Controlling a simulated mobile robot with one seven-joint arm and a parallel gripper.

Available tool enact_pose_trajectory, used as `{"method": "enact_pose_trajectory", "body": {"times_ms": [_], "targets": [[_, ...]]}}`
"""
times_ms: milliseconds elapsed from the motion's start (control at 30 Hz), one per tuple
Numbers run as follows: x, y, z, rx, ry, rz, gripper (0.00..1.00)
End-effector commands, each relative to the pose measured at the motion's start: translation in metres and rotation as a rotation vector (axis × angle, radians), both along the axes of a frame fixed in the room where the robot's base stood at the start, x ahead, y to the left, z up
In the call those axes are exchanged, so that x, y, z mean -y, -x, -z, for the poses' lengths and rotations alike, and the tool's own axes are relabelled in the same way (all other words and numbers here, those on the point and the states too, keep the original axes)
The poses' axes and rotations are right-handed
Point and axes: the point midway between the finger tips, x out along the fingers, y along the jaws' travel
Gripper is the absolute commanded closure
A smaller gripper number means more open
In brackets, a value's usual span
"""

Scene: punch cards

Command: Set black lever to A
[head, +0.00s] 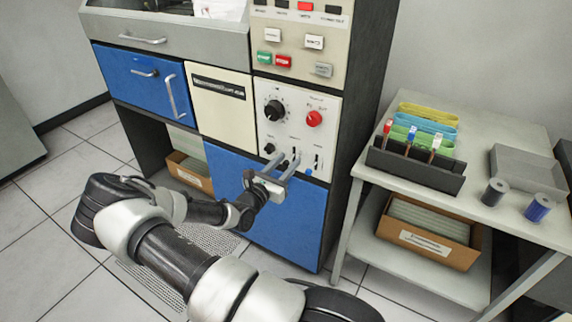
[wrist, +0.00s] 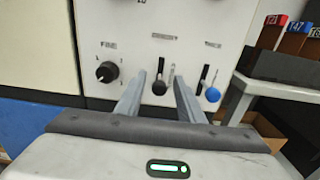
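The black lever (wrist: 159,88) sticks out of a slot in a white control panel, with its round black knob at the lower end of the slot. My gripper (wrist: 160,78) is open. Its two grey fingers point at the panel, one on each side of the black knob in the wrist view. I cannot tell how deep the lever sits between them or whether they touch it. In the head view my gripper (head: 284,158) reaches the lower part of the panel and partly hides the lever. No letter A is readable beside the slot.
A blue lever (wrist: 212,94) stands just right of my right finger. A black rotary knob (wrist: 107,72) is to the left. Higher on the panel are a larger black dial (head: 274,110) and a red knob (head: 314,118). A side table (head: 390,187) with card racks stands to the right.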

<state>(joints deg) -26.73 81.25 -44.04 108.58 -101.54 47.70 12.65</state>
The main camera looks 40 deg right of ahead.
Motion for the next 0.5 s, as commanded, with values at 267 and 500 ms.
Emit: {"method": "enact_pose_trajectory", "body": {"times_ms": [267,500], "targets": [[-0.0001,-0.0001,0.0,0.0,0.0,0.0,0.77],[-0.0002,0.0002,0.0001,-0.001,-0.001,0.0,1.0]]}}
